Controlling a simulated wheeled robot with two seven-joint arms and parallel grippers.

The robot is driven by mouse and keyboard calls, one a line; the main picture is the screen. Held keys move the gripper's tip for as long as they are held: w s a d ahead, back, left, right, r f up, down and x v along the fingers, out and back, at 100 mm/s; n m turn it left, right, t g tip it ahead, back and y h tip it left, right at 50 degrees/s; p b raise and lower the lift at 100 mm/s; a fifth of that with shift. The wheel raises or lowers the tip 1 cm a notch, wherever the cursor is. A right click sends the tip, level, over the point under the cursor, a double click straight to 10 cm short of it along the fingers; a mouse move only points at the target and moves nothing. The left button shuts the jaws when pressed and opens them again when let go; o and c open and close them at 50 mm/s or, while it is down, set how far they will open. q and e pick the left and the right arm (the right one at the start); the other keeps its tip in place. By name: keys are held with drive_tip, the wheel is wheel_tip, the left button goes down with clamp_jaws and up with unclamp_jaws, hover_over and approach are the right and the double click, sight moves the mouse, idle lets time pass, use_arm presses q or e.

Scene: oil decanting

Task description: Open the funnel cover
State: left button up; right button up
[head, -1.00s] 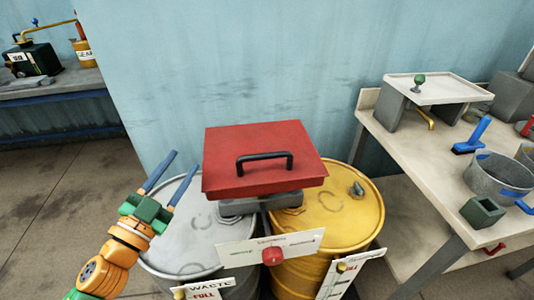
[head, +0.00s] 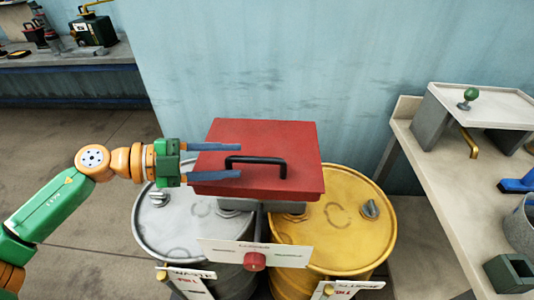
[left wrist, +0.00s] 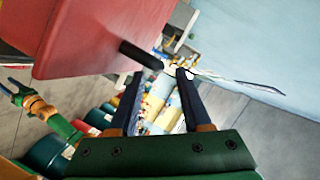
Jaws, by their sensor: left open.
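The funnel cover is a red box-like lid (head: 260,135) with a black bar handle (head: 258,160) on its front. It looks closed, level above the two drums. My left gripper (head: 240,161) is open, its two blue fingers pointing right at the cover's left side. In the head view its fingertips overlap the handle's left end. In the left wrist view the red cover (left wrist: 95,35) fills the upper left, and the handle (left wrist: 140,55) shows just ahead of the open fingers (left wrist: 158,75). An orange and green arm, apparently my right one, shows at that view's left; its gripper (left wrist: 10,88) is too small to read.
A grey drum (head: 165,225) and a yellow drum (head: 355,225) stand below the cover. A white sign with a red knob (head: 255,261) is in front. A workbench (head: 435,180) with a raised stand stands at right. Open floor lies to the left.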

sight(244, 160)
use_arm(q)
drive_tip(key=p+x, duration=0.1)
drive_tip(key=x, duration=0.4)
drive_tip(key=shift+r, duration=0.15)
drive_tip(key=shift+d, duration=0.1)
clamp_jaws()
use_arm(e)
drive_tip(key=shift+s+a+r, duration=0.1)
drive_tip(key=shift+a+r, duration=0.15)
drive_tip(key=shift+r, duration=0.3)
drive_tip(key=shift+a+r, duration=0.2)
drive_tip(key=shift+r, duration=0.3)
use_arm(q)
drive_tip(key=shift+p, duration=0.3)
use_arm(e)
drive_tip(key=shift+d, duration=0.1)
